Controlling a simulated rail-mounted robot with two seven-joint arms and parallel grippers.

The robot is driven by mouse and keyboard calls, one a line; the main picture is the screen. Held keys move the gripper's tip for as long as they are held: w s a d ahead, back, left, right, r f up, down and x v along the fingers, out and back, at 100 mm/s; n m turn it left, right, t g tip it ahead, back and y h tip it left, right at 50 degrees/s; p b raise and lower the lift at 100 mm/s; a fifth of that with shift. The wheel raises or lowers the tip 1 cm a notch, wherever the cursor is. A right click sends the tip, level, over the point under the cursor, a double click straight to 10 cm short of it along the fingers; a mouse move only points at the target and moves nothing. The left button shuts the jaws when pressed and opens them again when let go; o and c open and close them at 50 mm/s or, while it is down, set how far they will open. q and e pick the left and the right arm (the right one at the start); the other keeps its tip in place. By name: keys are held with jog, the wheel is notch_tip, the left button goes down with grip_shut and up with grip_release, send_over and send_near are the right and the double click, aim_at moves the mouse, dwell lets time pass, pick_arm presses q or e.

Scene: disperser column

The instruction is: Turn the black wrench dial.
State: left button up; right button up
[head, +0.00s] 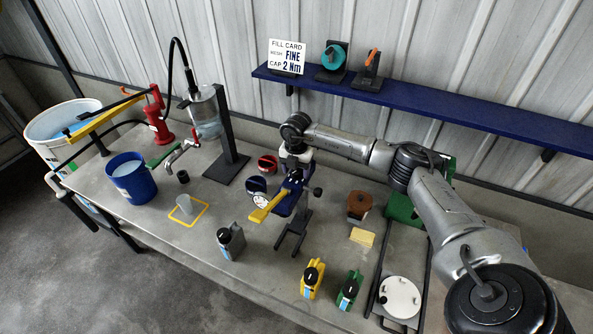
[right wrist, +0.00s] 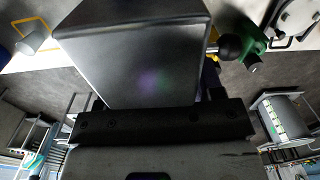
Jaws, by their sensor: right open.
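A torque wrench with a blue body and a yellow handle (head: 262,211) rests on a dark stand (head: 292,238) in the middle of the bench. A round white gauge face (head: 260,201) shows beside the handle. A black knob (head: 318,192) sticks out at the wrench's right side; a black ball knob (right wrist: 230,46) also shows in the right wrist view. My right gripper (head: 294,174) is open and points down over the blue wrench body. Its fingertips are small and partly hidden, so contact is unclear. A dark grey block fills much of the right wrist view. My left gripper is not in view.
A brown pot (head: 359,206) and yellow block (head: 362,237) stand to the right. A clear column (head: 206,115) stands behind left. A blue shelf (head: 420,105) holds a fill card (head: 287,56) reading FINE, 2 Nm.

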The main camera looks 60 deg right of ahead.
aim_at(297, 171)
notch_tip(297, 171, up, 13)
jog(key=b, duration=0.1)
jog(key=shift+r+b, duration=0.15)
jog(key=shift+b, duration=0.2)
dwell(0.6)
